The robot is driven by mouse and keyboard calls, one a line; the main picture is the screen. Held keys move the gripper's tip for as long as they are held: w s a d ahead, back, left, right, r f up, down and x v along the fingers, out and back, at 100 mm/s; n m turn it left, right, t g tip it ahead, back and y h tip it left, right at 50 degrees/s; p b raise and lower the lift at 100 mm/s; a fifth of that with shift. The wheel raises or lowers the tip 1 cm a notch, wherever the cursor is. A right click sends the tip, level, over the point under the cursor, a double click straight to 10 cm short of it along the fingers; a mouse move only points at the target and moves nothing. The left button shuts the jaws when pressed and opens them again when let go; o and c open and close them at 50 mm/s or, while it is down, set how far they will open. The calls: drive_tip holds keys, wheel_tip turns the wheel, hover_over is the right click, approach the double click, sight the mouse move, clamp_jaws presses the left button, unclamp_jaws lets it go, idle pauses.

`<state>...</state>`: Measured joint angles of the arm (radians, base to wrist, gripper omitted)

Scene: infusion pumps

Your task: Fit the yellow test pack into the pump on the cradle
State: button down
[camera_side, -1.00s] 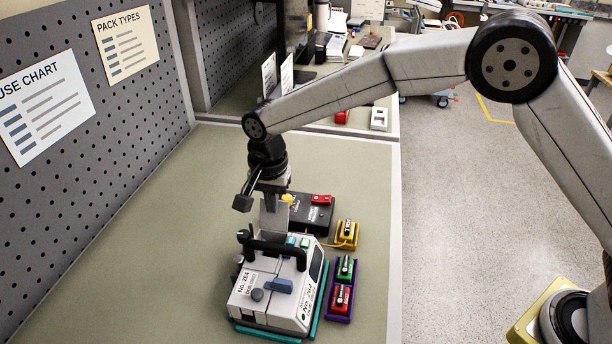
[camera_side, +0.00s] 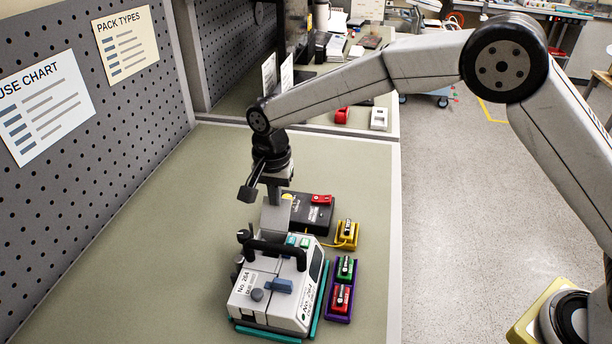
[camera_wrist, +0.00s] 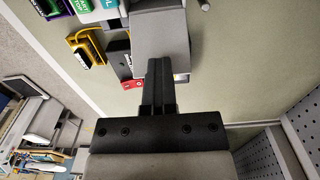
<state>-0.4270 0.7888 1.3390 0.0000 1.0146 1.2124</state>
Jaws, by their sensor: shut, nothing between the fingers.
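The pump (camera_side: 262,308) is a white case marked No. 264 with a black handle, standing on the teal cradle (camera_side: 270,335). A grey flap (camera_side: 275,218) stands raised at its far end; it also shows in the wrist view (camera_wrist: 160,35). The yellow test pack (camera_side: 347,229), with a black top, sits in a yellow holder to the right of the pump; it also shows in the wrist view (camera_wrist: 88,52). My gripper (camera_wrist: 160,62) is shut and empty, pointing down with its fingertips at the flap. Whether they touch the flap I cannot tell.
A purple tray (camera_side: 334,317) with green and red packs lies right of the pump. A black device (camera_side: 318,214) with a red pack stands behind it, a cable running to the yellow holder. A pegboard wall bounds the left; the bench between is clear.

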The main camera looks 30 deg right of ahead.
drive_tip(key=shift+r, duration=0.15)
drive_tip(key=shift+s+a+r, duration=0.15)
drive_tip(key=shift+r, duration=0.8)
drive_tip(key=shift+s+a+r, duration=0.15)
drive_tip(key=shift+r, duration=0.8)
drive_tip(key=shift+s+a+r, duration=0.15)
drive_tip(key=shift+r, duration=0.8)
drive_tip(key=s+d+f+n+t, duration=0.15)
drive_tip(key=s+d+n, duration=0.4)
drive_tip(key=d, duration=0.85)
drive_tip(key=s+d+f+n, duration=0.1)
drive_tip(key=s+d+f, duration=0.1)
drive_tip(key=s+d, duration=0.3)
drive_tip(key=s+d+f+n+t, duration=0.1)
drive_tip(key=s+d, duration=0.3)
drive_tip(key=s, duration=0.6)
drive_tip(key=shift+s+d+f+n, duration=0.35)
drive_tip(key=shift+f+n, duration=0.2)
drive_tip(key=shift+n, duration=0.2)
